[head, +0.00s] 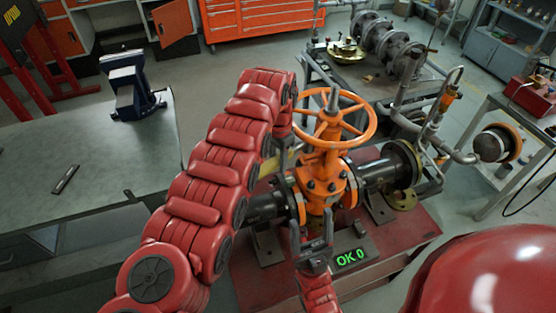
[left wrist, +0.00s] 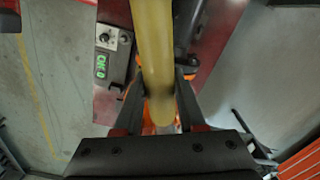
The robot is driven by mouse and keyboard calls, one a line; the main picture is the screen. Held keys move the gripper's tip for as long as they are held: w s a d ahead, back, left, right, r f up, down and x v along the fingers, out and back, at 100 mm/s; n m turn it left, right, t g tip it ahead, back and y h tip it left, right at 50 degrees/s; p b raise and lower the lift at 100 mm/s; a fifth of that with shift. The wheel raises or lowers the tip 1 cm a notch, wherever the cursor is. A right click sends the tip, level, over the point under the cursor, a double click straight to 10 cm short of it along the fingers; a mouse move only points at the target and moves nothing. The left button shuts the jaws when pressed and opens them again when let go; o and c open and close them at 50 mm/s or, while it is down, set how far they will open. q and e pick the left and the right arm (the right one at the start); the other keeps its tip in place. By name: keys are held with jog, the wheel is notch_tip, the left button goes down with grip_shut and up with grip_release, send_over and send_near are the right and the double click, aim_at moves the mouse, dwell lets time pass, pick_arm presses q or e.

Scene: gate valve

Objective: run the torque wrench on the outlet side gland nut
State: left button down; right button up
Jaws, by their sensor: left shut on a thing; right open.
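The orange gate valve (head: 322,180) with its orange handwheel (head: 335,120) stands in the middle of the head view, clamped in a dark pipe run. My left gripper (head: 284,135) is beside the handwheel, partly hidden by its own arm. In the left wrist view its fingers (left wrist: 161,98) are shut on a thick yellow bar (left wrist: 154,45), which looks like the torque wrench. The wrench's working end is not clear. I cannot make out the outlet side gland nut. My right gripper (head: 313,232) is open and empty in front of the valve, fingers pointing up.
A box with a green "OK 0" display (head: 350,258) sits on the red stand (head: 400,232), and also shows in the left wrist view (left wrist: 101,65). A workbench (head: 70,165) with a vise (head: 130,88) is at left. A pipe-laden cart is behind the valve.

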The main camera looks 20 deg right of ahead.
pick_arm(q)
jog(key=shift+f+b, duration=0.25)
jog(key=shift+b, duration=0.6)
dwell(1.3)
jog(key=shift+r, duration=0.15)
dwell(0.4)
jog(key=shift+r+p, duration=0.7)
jog(key=shift+r, duration=0.8)
